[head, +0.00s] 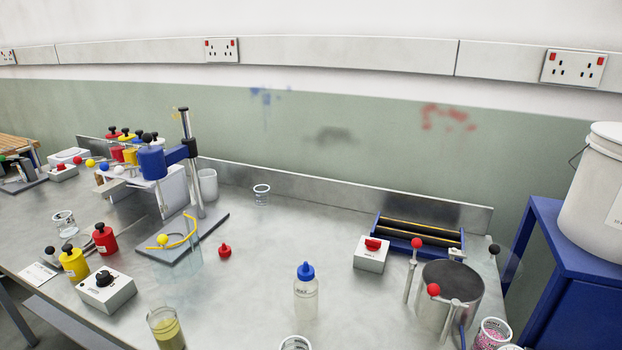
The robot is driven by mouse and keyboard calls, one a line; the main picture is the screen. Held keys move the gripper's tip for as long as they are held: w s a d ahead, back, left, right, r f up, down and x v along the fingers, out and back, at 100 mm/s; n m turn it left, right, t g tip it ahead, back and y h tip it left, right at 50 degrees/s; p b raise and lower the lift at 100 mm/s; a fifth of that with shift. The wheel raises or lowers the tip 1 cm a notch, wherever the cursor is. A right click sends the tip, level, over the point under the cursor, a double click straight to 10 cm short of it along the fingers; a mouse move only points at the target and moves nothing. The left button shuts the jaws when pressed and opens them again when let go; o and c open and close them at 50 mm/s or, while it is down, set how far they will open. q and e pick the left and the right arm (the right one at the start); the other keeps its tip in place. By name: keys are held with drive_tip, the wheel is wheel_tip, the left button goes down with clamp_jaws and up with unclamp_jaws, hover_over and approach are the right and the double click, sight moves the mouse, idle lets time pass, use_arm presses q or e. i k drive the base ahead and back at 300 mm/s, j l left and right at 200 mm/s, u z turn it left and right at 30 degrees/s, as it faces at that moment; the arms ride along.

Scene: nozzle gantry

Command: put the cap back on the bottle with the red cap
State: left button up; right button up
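A small red cap with a pointed tip (225,251) sits on the steel bench (250,290), right of the gantry stand. A clear squeeze bottle with a blue cap (306,297) stands upright in front of it, to the right. A faint, see-through shape (194,254) stands just left of the red cap, by the stand's base; I cannot tell whether it is an open bottle. No bottle wearing a red pointed cap shows. Neither of my grippers is in view.
The gantry stand (188,160) rises at the centre left. Red (104,240) and yellow (74,264) jars and a knob box (106,290) stand at left. A glass of yellowish liquid (168,331) is in front. A switch box (371,255) and metal pot (450,292) stand at right.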

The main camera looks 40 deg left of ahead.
sight(165, 325)
drive_tip(key=u, duration=2.25)
